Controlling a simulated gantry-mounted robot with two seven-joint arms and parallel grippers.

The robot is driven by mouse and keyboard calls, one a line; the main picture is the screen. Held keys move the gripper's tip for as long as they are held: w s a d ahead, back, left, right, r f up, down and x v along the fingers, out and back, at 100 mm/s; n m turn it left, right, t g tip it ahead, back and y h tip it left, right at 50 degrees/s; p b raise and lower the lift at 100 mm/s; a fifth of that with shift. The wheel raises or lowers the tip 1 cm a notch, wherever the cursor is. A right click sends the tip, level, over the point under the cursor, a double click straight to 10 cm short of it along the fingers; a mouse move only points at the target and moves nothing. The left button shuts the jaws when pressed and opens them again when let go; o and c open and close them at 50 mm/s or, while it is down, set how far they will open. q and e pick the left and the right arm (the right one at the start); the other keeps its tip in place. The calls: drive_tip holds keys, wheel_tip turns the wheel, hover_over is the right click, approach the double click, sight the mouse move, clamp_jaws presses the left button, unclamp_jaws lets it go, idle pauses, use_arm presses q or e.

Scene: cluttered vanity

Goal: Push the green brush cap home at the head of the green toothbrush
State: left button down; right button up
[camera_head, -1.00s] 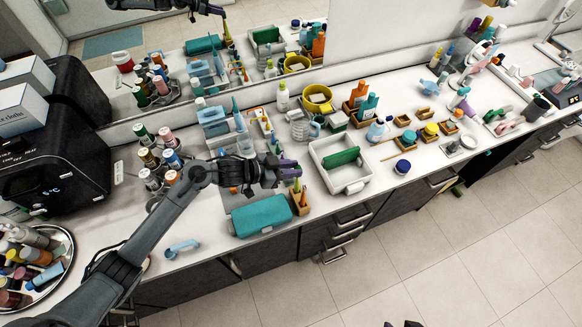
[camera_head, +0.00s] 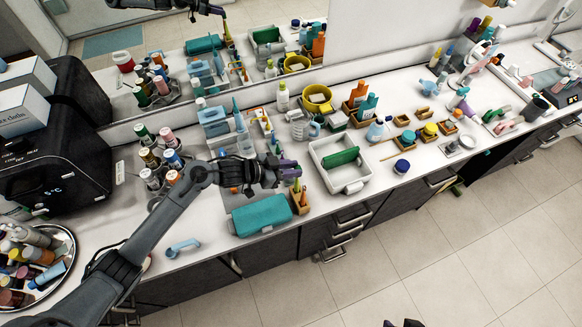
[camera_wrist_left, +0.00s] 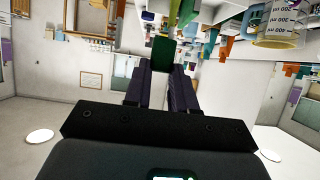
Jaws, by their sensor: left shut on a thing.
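My left gripper (camera_head: 286,168) is over the counter, just above a small wooden cup (camera_head: 300,203). In the left wrist view its purple fingers (camera_wrist_left: 162,88) are closed on a dark green piece, which I take for the green brush cap (camera_wrist_left: 162,50). A green stick in the cup, likely the green toothbrush (camera_head: 297,187), stands roughly upright just under the fingertips. The fingers hide its head, so I cannot tell whether cap and brush touch. Dark tips of my right gripper (camera_head: 400,323) barely show at the bottom edge.
A teal case (camera_head: 262,216) lies beside the cup. A white tray (camera_head: 345,182) with a green item stands to the right. Bottles and a blue stand (camera_head: 214,122) crowd behind the gripper. A light blue handle (camera_head: 183,247) lies at front left.

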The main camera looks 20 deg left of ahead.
use_arm(q)
drive_tip(key=shift+f, duration=0.2)
idle(0.3)
drive_tip(key=c, duration=0.8)
unclamp_jaws()
drive_tip(key=shift+c, duration=0.2)
drive_tip(key=b+v, duration=0.1)
drive_tip(key=v, duration=1)
